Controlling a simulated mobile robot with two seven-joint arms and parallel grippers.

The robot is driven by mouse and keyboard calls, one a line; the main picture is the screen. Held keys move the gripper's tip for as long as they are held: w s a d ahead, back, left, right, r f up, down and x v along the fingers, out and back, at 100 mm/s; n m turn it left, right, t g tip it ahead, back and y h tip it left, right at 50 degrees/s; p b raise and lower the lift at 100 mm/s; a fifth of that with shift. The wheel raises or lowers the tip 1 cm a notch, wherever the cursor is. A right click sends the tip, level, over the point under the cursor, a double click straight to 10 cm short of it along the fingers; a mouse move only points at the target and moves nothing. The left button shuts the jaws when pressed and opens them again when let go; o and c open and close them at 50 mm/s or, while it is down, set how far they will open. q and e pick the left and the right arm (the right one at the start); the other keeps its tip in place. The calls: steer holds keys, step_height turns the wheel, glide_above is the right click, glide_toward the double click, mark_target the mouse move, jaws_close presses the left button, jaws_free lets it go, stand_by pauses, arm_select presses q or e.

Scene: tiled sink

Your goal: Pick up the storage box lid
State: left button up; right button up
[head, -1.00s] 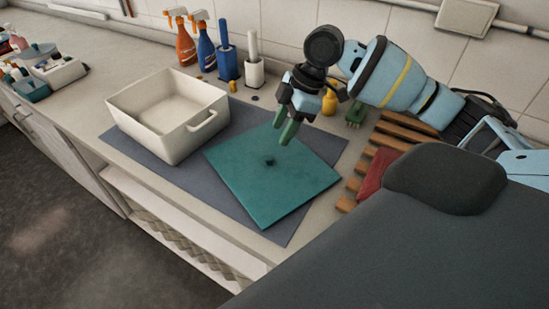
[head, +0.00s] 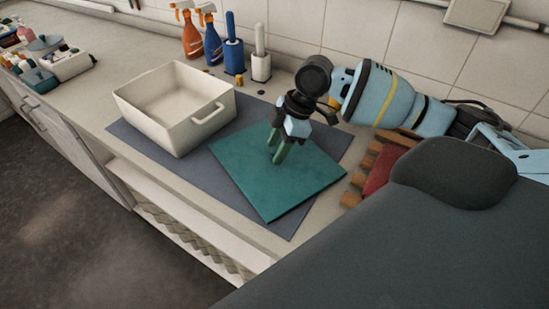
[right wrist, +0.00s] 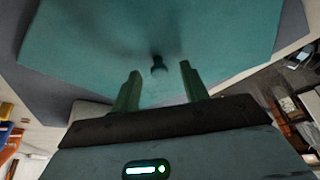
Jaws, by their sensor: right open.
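The storage box lid (head: 285,185) is a flat teal square lying on a grey mat (head: 205,177) on the counter. In the right wrist view the lid (right wrist: 100,35) fills much of the picture, with a small dark knob (right wrist: 159,66) at its middle. My right gripper (head: 277,161) is above the lid with its green fingers pointing down. In the right wrist view its two fingers (right wrist: 158,80) are apart, the knob showing between and just beyond their tips. In the head view the fingers hide the knob. My left gripper is not in view.
An open cream storage box (head: 180,130) stands left of the lid. Spray bottles (head: 202,38) and brushes in holders (head: 247,58) stand along the wall. A wooden rack (head: 362,172) with a red cloth-like item (head: 379,170) lies to the right.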

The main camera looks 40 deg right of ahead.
steer(key=shift+f, duration=0.25)
jaws_close()
steer(key=shift+r, duration=0.85)
steer(key=shift+a+r, duration=0.25)
steer(key=shift+r, duration=0.8)
steer(key=s+a, duration=0.2)
steer(key=a, duration=0.3)
steer(key=s+a, duration=0.2)
steer(key=a, duration=0.4)
steer(key=s+a, duration=0.3)
steer(key=a, duration=0.2)
steer(key=shift+a+f, duration=0.1)
steer(key=shift+a, duration=0.05)
steer(key=shift+w, duration=0.1)
